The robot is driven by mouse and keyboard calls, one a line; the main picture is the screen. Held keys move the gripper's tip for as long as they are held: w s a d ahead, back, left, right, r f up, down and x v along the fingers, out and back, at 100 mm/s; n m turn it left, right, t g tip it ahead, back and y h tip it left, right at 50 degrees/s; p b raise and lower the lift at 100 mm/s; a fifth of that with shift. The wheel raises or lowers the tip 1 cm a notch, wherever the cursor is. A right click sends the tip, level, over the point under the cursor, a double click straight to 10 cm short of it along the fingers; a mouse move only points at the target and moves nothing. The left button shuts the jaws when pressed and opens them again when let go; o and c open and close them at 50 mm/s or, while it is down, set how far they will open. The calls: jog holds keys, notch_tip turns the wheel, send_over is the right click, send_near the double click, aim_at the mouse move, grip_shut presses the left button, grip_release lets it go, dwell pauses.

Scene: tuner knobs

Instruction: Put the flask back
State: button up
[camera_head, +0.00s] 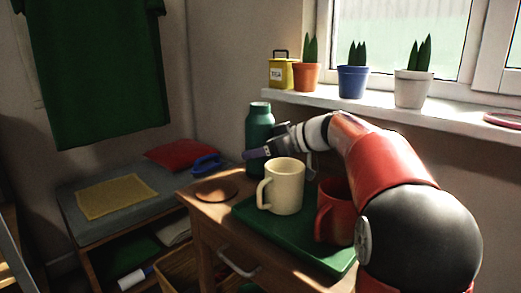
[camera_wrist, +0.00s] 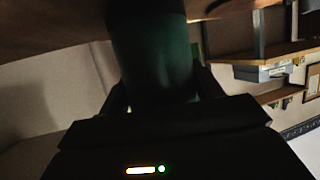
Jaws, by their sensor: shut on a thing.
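The flask (camera_head: 260,132) is a dark green, upright bottle at the back of the small wooden table (camera_head: 203,220). My gripper (camera_head: 258,153) is shut on its body from the right, below the neck. In the wrist view the flask (camera_wrist: 155,55) fills the space between the two fingers. Its lower part is partly hidden behind the cream mug in the head view, and I cannot tell whether its base touches the table. A round brown disc (camera_head: 215,190) lies bare on the table's left corner.
A cream mug (camera_head: 285,190) and a red mug (camera_head: 328,222) stand on a green tray (camera_head: 290,236) in front of my gripper. The windowsill (camera_head: 330,105) behind holds a yellow tea tin (camera_head: 282,73) and several potted plants. A grey bench (camera_head: 82,225) stands left.

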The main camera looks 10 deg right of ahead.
jog(key=shift+f, duration=0.15)
jog(key=o, duration=1.4)
jog(key=shift+o, duration=0.2)
jog(key=shift+r, duration=0.3)
jog(key=v, duration=1.2)
jog(key=shift+f, duration=0.15)
jog(key=shift+s, duration=0.1)
